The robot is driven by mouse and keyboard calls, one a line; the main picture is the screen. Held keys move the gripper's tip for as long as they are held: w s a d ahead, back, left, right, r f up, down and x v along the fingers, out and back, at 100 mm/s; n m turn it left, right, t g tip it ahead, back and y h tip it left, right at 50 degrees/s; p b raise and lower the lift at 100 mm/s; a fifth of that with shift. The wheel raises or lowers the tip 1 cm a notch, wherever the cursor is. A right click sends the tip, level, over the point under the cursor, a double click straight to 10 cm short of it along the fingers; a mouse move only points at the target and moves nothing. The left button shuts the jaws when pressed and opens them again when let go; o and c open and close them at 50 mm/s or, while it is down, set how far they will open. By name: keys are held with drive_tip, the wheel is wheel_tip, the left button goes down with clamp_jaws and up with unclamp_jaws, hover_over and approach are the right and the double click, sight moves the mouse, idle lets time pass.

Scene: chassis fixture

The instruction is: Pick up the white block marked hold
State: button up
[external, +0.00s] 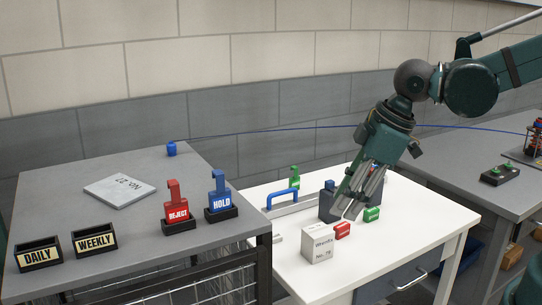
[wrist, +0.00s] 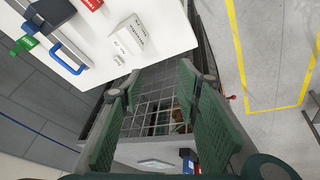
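A white block (external: 318,245) with small dark print sits near the front of the white table (external: 285,270). Its print seems to read something other than "hold", but is too small to be sure. It also shows in the wrist view (wrist: 128,35), at the top. The word HOLD shows on a blue tag (external: 221,195) standing in a black base on the grey desk at left. My gripper (external: 353,208) is above the white table, right of the block and apart from it. In the wrist view my gripper (wrist: 160,92) has its fingers spread with nothing between them.
A red piece (external: 342,230), a green piece (external: 372,213) and a blue handle (external: 282,196) are near the block. A red REJECT tag (external: 178,212) and DAILY (external: 38,256) and WEEKLY (external: 95,240) holders stand on the grey desk.

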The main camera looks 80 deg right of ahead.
drive_tip(key=w+d+f+n+g+p, duration=0.25)
drive_tip(key=w+d+p, duration=0.3)
drive_tip(key=w, duration=0.55)
drive_tip(key=n+g+p, duration=0.2)
drive_tip(key=n+p, duration=0.1)
drive_tip(key=p, duration=0.1)
hover_over(279, 235)
drive_tip(key=shift+f, duration=5.2)
drive_tip(key=shift+f, duration=1.3)
drive_tip(key=shift+f, duration=0.1)
drive_tip(key=shift+d+f, duration=0.1)
drive_tip(key=shift+f, duration=2.4)
